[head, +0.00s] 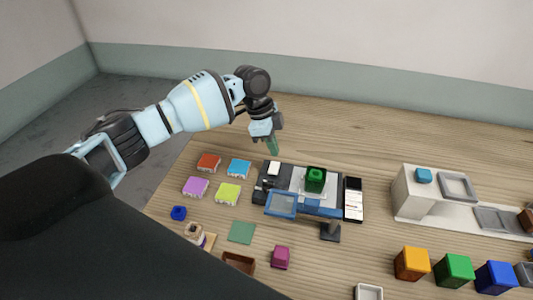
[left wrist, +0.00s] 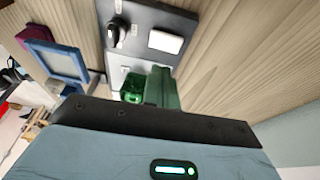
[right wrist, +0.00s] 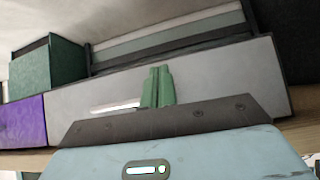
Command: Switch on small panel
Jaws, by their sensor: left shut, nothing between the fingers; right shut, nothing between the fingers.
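A small dark panel (head: 258,189) sits on the table at the left side of a larger station. It carries a white rocker switch (head: 273,168); the left wrist view shows this rocker (left wrist: 165,41) beside a black knob (left wrist: 116,34) on the dark panel (left wrist: 146,17). My left gripper (head: 272,146) is shut and empty, above and behind the rocker, fingers pointing down. Its green fingers (left wrist: 161,88) appear apart from the switch in the left wrist view. My right gripper (right wrist: 158,87) is shut and empty, facing a grey surface; it is not in the head view.
A green cube (head: 316,179) stands on the station, with a blue-framed window (head: 281,204) in front. Coloured blocks lie to the left, including a red one (head: 209,162). A white stand (head: 405,197) is at right. The table behind the station is clear.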

